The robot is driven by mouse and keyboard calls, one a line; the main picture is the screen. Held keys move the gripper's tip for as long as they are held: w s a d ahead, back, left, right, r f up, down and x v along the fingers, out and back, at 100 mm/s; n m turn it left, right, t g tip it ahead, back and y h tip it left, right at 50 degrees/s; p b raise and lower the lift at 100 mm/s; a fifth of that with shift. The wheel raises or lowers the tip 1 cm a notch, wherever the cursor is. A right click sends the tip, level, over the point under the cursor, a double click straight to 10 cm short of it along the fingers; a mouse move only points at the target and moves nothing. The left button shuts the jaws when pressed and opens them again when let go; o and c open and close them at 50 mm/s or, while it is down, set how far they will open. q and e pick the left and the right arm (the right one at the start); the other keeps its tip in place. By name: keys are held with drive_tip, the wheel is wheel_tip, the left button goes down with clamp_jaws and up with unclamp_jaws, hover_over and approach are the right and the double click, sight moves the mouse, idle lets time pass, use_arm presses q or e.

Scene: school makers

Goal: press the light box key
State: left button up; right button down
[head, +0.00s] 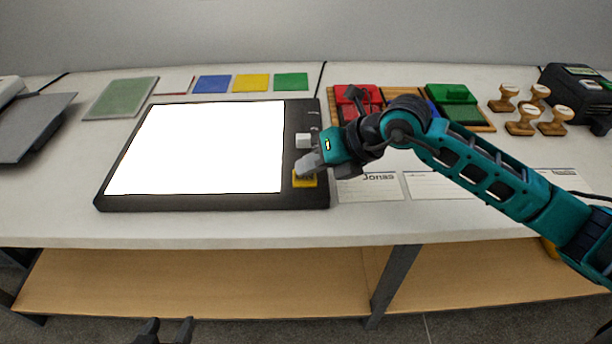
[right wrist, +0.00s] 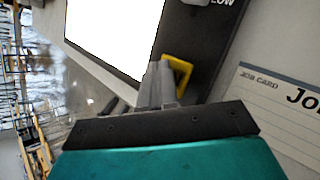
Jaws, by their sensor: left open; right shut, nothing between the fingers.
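The light box (head: 120,200) lies on the white table, a black slab with a brightly lit white panel. On its right strip are a light grey key (head: 303,140) and, nearer the front edge, a yellow-framed key (head: 304,181). My right gripper (head: 303,170) is shut and empty, its fingertips at the yellow-framed key and partly covering it. In the right wrist view the fingertips (right wrist: 158,72) overlap the edge of the yellow frame (right wrist: 180,73); I cannot tell whether they touch. My left gripper (head: 166,330) is open at the bottom edge of the head view, below the tabletop.
A job card (head: 370,188) reading "Jonas" lies right of the light box. Coloured squares, including a yellow one (head: 251,82), lie behind it. Ink pads, such as the green one (head: 450,94), and several wooden stamps (head: 522,122) stand at the back right. A grey device (head: 30,125) is at left.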

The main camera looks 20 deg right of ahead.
sight(310, 178)
drive_tip(key=shift+f, duration=0.1)
idle(0.3)
drive_tip(key=shift+r+p, duration=0.4)
drive_tip(key=shift+r, duration=0.15)
wheel_tip(310, 178, up, 6)
drive_tip(key=p, duration=0.4)
drive_tip(key=shift+p, duration=0.35)
idle(0.3)
